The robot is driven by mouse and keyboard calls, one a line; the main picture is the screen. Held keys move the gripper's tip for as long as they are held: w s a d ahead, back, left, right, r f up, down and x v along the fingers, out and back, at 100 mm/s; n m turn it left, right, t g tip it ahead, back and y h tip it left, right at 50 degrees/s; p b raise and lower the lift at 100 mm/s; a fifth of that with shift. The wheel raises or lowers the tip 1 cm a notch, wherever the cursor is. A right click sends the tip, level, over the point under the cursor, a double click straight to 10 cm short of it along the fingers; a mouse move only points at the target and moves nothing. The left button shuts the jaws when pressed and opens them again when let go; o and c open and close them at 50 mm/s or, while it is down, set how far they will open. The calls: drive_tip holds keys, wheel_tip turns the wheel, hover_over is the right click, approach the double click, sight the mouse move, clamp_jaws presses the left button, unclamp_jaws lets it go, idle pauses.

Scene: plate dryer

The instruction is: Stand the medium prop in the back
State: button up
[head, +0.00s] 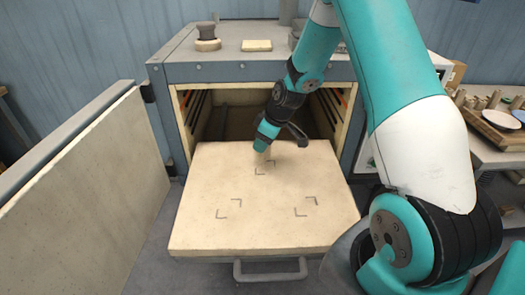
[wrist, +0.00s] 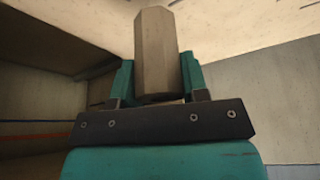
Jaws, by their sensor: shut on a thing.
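My gripper (head: 264,146) is over the back part of the pulled-out cream shelf (head: 200,180). In the wrist view, my gripper (wrist: 157,85) is shut on a beige, many-sided prop (wrist: 157,50), which stands out straight from between the jaws. In the head view only a small pale part of the prop shows below the jaws, close to the back corner marks (head: 263,168). I cannot tell whether its end touches the shelf. Two more sets of marks, front left (head: 229,208) and front right (head: 305,207), are bare.
The open door (head: 90,185) stands to the left and the dryer cavity (head: 235,118) lies behind the shelf. A handle (head: 270,271) is at the front. The bench (head: 490,155) on the right holds several posts (head: 480,102) and a wooden board (head: 497,132) with dishes.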

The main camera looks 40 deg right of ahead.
drive_tip(key=shift+f, duration=2)
drive_tip(key=shift+f, duration=0.2)
drive_tip(key=o, duration=1)
drive_tip(key=shift+r, duration=0.1)
drive_tip(key=shift+r, duration=0.1)
